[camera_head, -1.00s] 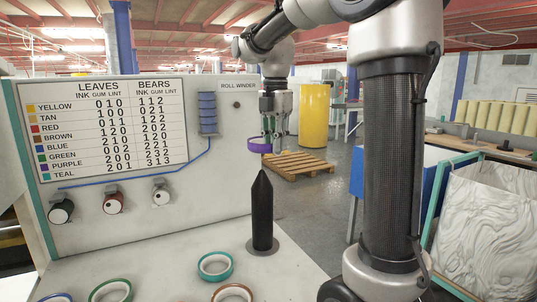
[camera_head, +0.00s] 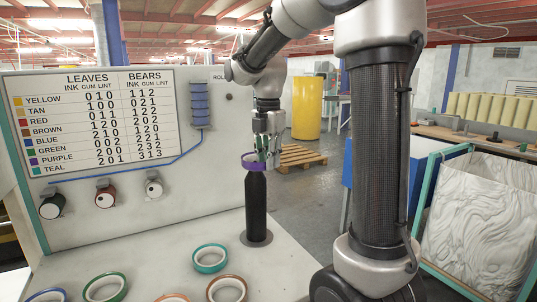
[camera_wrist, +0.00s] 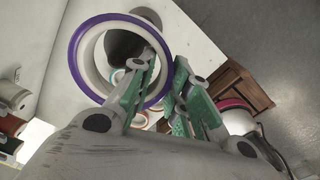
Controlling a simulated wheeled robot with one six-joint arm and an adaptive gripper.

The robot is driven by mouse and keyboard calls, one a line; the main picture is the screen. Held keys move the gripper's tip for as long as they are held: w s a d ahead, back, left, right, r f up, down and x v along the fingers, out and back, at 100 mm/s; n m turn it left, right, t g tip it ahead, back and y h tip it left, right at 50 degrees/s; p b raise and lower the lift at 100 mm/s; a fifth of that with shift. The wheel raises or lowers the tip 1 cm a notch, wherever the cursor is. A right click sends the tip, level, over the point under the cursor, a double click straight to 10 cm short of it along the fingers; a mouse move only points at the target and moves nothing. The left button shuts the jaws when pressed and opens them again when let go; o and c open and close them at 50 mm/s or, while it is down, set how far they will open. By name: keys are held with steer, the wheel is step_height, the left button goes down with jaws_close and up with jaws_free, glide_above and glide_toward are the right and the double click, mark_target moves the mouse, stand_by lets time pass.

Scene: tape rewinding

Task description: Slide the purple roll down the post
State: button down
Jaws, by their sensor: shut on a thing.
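The purple roll (camera_head: 254,166) is at the top of the black post (camera_head: 256,208), which stands upright on the bench with a round base. The post's pointed tip is hidden in the head view and appears to be inside the ring. In the wrist view the purple roll (camera_wrist: 75,57) has a white inner core, and the dark post (camera_wrist: 122,46) shows through its opening. My gripper (camera_head: 266,150) is above the post, shut on the roll's right side. In the wrist view my gripper (camera_wrist: 163,88) shows green-padded fingers at the roll's wall.
Several other rolls lie on the bench (camera_head: 165,262): a teal roll (camera_head: 210,270), a green roll (camera_head: 105,299) and a brown roll (camera_head: 227,277) among them. The panel (camera_head: 215,140) with a chart (camera_head: 97,122) and knobs stands behind left. Free bench surrounds the post's base.

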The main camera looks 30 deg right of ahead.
steer(key=c, duration=1.3)
jaws_free()
step_height(320, 180, up, 12)
stand_by(0.4)
